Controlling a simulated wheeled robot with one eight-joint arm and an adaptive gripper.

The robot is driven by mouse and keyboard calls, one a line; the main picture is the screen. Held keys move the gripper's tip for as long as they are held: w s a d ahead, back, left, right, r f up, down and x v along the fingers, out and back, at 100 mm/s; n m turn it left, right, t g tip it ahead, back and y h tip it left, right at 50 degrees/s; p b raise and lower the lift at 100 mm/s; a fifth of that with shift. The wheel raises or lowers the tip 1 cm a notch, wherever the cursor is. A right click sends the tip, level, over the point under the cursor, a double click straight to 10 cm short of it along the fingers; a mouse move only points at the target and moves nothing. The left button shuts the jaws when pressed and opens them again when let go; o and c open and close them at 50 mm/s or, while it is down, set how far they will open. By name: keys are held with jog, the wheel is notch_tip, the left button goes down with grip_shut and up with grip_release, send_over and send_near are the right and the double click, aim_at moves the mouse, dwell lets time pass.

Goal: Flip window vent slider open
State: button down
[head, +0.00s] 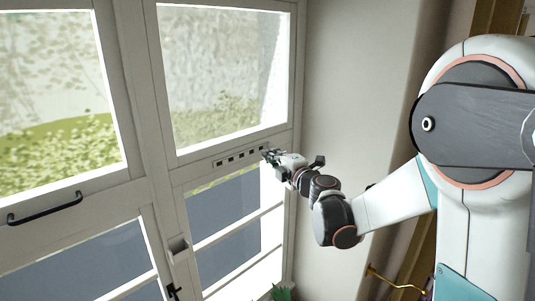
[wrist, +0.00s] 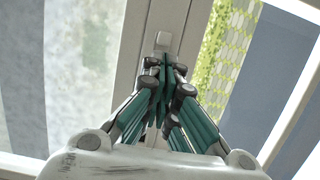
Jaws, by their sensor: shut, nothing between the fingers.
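The window vent (head: 240,157) is a pale strip with a row of dark slots, set in the white rail between the upper pane and the lower panes. My gripper (head: 268,154) is at the right end of this strip in the head view. In the wrist view my gripper (wrist: 163,66) has its fingers shut together with nothing between them. A small pale tab (wrist: 162,42), which looks like the vent slider, stands on the rail just beyond the fingertips. I cannot tell whether the fingers touch it. The fingers hide the rail below it.
The upper window pane (head: 225,75) is above the vent. A black handle (head: 45,208) sticks out at the left, and a pale latch (head: 177,246) sits lower on the frame. A plain wall (head: 350,90) is right of the window. A green plant (head: 281,293) shows at the bottom.

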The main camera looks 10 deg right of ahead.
jog(key=v, duration=0.9)
jog(key=shift+s+a, duration=0.1)
jog(key=shift+r, duration=0.1)
